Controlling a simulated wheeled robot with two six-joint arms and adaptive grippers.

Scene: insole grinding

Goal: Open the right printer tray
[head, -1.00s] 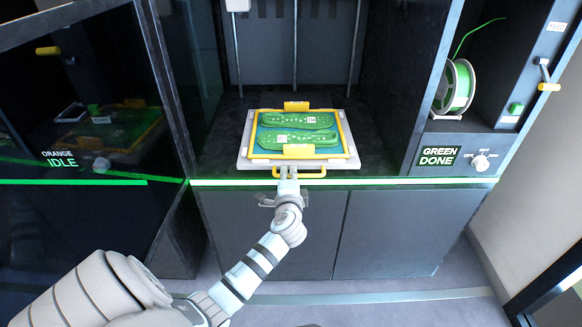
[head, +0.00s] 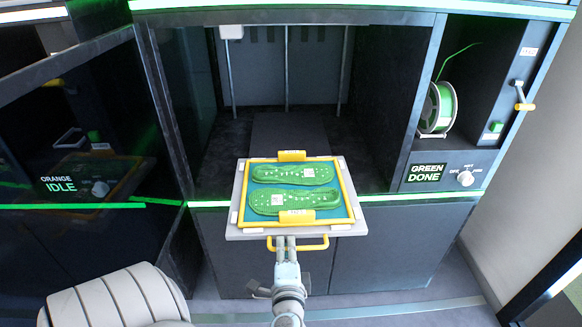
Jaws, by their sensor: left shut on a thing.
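The right printer's tray (head: 233,222) is a light grey plate that juts out of the open chamber, past the green-lit front edge. A yellow-framed blue mat (head: 245,201) lies on it with two green insoles (head: 291,173) side by side. The tray's yellow handle (head: 318,243) is at its front. My left gripper (head: 286,241) is shut on this handle at its left half. My right gripper does not show.
The right printer (head: 390,110) has a dark chamber, a green filament spool (head: 440,108) and a panel reading GREEN DONE (head: 428,173). The left printer (head: 75,130) reads ORANGE IDLE and is behind dark glass. Free floor lies in front of the lower cabinets.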

